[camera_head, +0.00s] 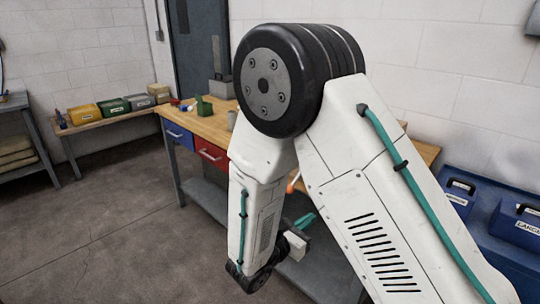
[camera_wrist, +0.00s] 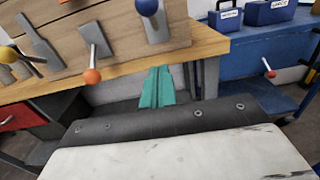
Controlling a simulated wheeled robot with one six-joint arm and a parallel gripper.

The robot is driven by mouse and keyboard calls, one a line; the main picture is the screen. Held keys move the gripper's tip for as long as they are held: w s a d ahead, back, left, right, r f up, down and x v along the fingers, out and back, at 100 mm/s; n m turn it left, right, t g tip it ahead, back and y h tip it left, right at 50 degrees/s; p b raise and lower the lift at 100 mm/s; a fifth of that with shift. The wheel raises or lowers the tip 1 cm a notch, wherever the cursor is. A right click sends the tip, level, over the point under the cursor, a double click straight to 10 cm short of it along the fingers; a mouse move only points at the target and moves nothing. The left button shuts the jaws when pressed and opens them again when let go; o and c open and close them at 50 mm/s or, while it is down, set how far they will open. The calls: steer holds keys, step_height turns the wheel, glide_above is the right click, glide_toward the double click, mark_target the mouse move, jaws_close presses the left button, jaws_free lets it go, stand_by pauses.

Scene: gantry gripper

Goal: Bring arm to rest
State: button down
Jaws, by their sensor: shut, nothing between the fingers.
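My arm is folded in the head view, with its large black elbow joint high in the middle and the forearm hanging down. My gripper (camera_head: 306,220) shows small beside the forearm, in front of the wooden workbench (camera_head: 212,127). In the wrist view its teal fingers (camera_wrist: 157,88) are together, with nothing between them. They point toward the bench's front edge, just below a wooden panel (camera_wrist: 115,35) with metal levers. The bench is largely hidden behind my arm in the head view.
The panel's levers carry a blue ball (camera_wrist: 147,7), an orange ball (camera_wrist: 92,76) and a yellow ball (camera_wrist: 8,54). A red-tipped lever (camera_wrist: 271,73) is at the blue bench (camera_wrist: 245,45). Blue toolboxes (camera_head: 516,222) stand at right. Floor (camera_head: 110,225) at left is clear.

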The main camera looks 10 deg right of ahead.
steer(key=s+d+r+m+g+y, duration=0.2)
steer(key=s+d+r+m+g, duration=0.15)
steer(key=s+m+g, duration=0.4)
steer(key=s+d+r+m+g+y, duration=0.2)
steer(key=s+d+m+g, duration=0.3)
steer(key=s, duration=0.4)
steer(key=s+a+r+m+t+y, duration=0.1)
steer(key=s+r+m+t+y, duration=0.2)
steer(key=s+r+m+y, duration=0.7)
steer(key=shift+s+a+r+m+y, duration=0.15)
steer(key=shift+s+r+m+y, duration=0.25)
steer(key=shift+r+m, duration=1.05)
steer(key=shift+r, duration=0.2)
